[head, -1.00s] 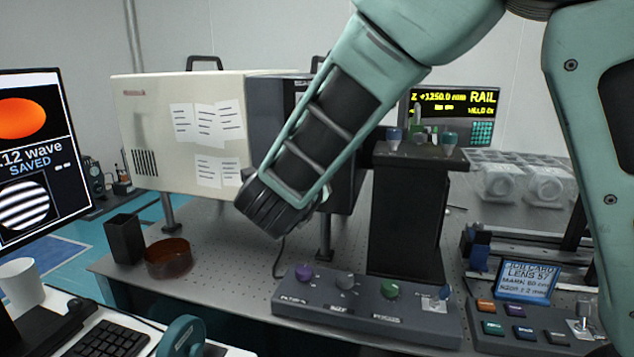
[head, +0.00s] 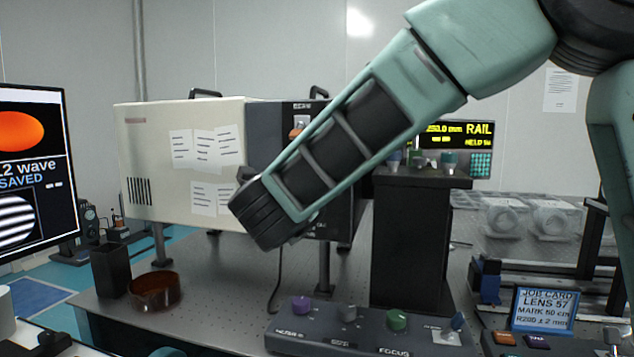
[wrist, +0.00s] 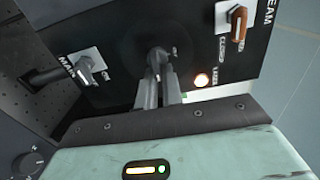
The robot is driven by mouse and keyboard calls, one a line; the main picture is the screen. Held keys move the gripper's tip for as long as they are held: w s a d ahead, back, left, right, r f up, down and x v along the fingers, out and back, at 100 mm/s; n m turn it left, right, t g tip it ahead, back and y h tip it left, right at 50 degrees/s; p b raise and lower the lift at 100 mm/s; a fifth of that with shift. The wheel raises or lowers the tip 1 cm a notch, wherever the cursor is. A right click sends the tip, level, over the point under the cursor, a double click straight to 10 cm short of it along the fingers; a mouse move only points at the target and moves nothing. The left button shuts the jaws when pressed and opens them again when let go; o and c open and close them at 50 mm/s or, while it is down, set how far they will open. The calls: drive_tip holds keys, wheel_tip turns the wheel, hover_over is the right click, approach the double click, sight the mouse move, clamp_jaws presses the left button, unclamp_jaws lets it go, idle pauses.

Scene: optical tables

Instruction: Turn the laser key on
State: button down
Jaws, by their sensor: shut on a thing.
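The laser is a large box with a cream side (head: 190,150) and a dark control panel (head: 283,135), mostly behind my arm in the head view. In the wrist view, my gripper (wrist: 157,88) is shut on the laser key (wrist: 157,57), a small grey piece in a dark round mount at the panel's middle. A small "ON" mark shows to its right. The key's exact angle is hard to tell. My gripper's fingers are hidden behind my wrist in the head view.
The wrist view shows a grey MAIN switch (wrist: 86,68) left of the key, and an orange-handled BEAM lever (wrist: 238,22) and lit lamp (wrist: 201,80) to the right. A knob console (head: 370,335), black pillar (head: 410,240) and amber dish (head: 155,292) stand nearby.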

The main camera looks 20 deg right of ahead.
drive_tip(key=shift+f, duration=0.1)
drive_tip(key=c, duration=1.6)
unclamp_jaws()
drive_tip(key=shift+o, duration=0.2)
drive_tip(key=v, duration=1.7)
drive_tip(key=shift+s+b, duration=0.2)
drive_tip(key=shift+b, duration=0.1)
drive_tip(key=shift+a, duration=0.1)
